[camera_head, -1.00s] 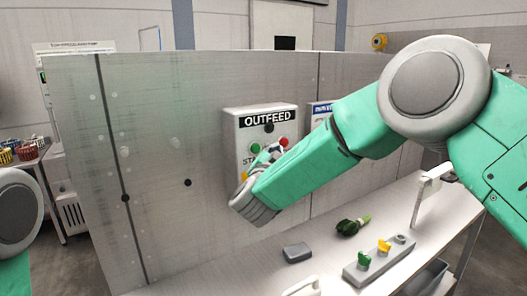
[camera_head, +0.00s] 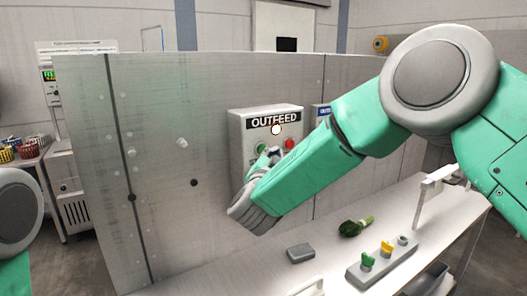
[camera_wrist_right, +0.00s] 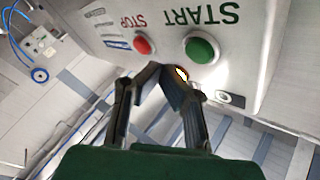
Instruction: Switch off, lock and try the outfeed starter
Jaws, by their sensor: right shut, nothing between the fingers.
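The outfeed starter (camera_head: 241,130) is a pale grey box on the metal panel, labelled OUTFEED. A round lamp (camera_head: 277,129) under the label glows pale. Its green START button (camera_wrist_right: 202,48) and red STOP button (camera_wrist_right: 143,44) show upside down in the right wrist view. My right gripper (camera_head: 268,157) is shut and empty at the front of the box, below the buttons. My left gripper is out of view.
On the bench (camera_head: 330,262) are a grey block (camera_head: 300,253), a dark green vegetable-like item (camera_head: 352,228) and a grey rack (camera_head: 370,271) with green and yellow pieces. A white bracket (camera_head: 428,195) stands at the right. Another labelled box (camera_head: 320,112) is partly behind my right arm.

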